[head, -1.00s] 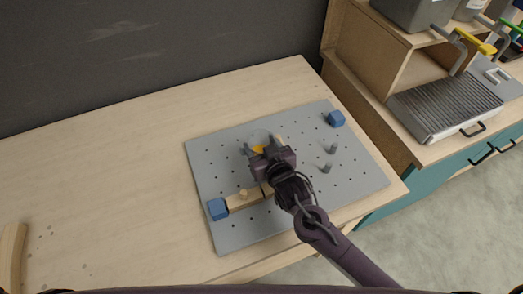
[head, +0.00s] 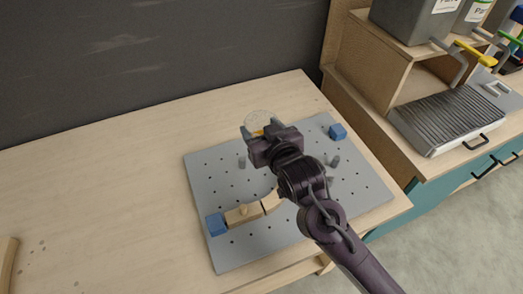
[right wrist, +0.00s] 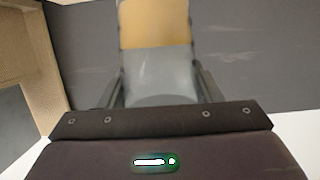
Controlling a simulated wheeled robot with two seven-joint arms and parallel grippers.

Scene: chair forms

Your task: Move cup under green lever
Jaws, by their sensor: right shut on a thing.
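A clear cup (head: 259,121) with an orange-yellow band is in my right gripper (head: 260,134), above the far side of the grey pegboard. In the right wrist view the cup (right wrist: 160,75) stands between the two fingers, which are shut on it. The green lever (head: 510,38) is at the far upper right, partly cut off by the frame edge. It is well away from the cup. My left gripper is not in view.
The grey pegboard (head: 215,180) holds wooden pieces (head: 244,212), blue blocks (head: 337,131) and grey pegs. A yellow lever (head: 475,52) and grey container (head: 415,18) are at upper right, above a ribbed tray (head: 440,118). The table's left is mostly clear.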

